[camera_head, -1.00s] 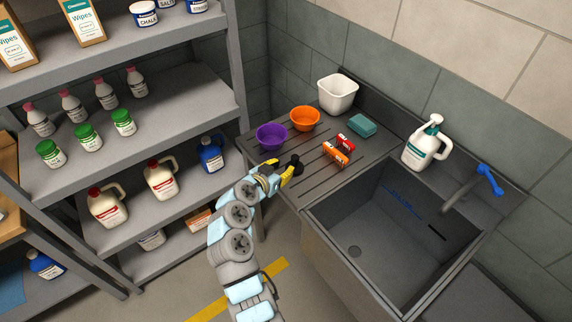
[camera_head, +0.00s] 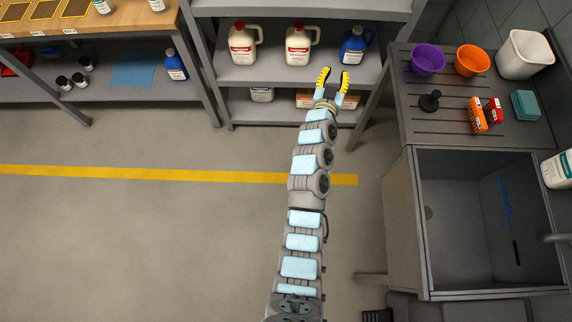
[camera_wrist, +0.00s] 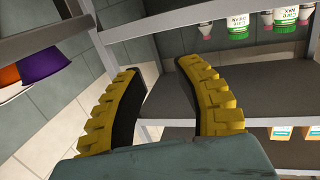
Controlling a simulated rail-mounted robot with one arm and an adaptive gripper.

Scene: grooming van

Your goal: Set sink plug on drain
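The black sink plug (camera_head: 429,101) stands on the grooved drainboard (camera_head: 419,130), in front of the purple bowl. The sink basin (camera_head: 470,215) is to the right of my arm, and its round drain (camera_head: 429,213) shows at the left of the basin floor, uncovered. My gripper (camera_head: 335,80) is open and empty, left of the drainboard and in front of the lower shelves. In the wrist view its yellow fingers (camera_wrist: 165,105) are spread with nothing between them. The plug is not seen in the wrist view.
A purple bowl (camera_head: 428,59), an orange bowl (camera_head: 472,60), a white bin (camera_head: 525,54), orange and red small items (camera_head: 478,115) and a teal block (camera_head: 525,105) share the drainboard. Shelves with jugs (camera_head: 298,44) stand behind my gripper. The floor at left is clear.

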